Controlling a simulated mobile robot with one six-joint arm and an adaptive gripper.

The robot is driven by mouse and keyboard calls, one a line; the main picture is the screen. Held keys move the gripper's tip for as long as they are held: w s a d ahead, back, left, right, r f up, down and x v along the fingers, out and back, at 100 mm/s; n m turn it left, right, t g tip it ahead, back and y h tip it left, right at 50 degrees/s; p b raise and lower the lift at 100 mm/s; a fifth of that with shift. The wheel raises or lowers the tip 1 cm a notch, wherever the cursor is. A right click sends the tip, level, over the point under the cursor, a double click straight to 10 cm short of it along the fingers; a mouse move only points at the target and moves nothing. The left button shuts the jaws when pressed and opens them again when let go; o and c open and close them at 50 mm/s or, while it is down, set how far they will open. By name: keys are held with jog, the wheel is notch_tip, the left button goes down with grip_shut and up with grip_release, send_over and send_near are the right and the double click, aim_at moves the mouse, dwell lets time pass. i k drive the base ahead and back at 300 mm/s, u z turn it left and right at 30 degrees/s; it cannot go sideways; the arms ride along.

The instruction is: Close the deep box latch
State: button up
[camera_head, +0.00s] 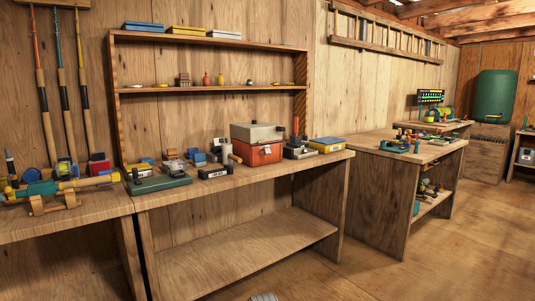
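A deep orange-red box (258,155) with a grey-beige lid (257,132) stands on the middle workbench, right of its centre. The lid lies over the box body. A small pale latch (267,150) shows on the front face, just below the lid. It is too small to tell how far it is from closed. My gripper is not clearly in view. Only a small grey ribbed piece shows at the bottom edge, and I cannot tell what it is.
The workbench (160,204) also carries a dark green case (160,184), a small black box (214,172) left of the deep box, and a yellow-and-blue box (327,145) to its right. A shelf hangs behind. Open floor (400,275) lies in front and to the right.

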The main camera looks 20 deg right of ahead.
aim_at(266, 149)
jog(key=u, duration=0.05)
jog(key=i, duration=1)
jog(key=z, duration=0.05)
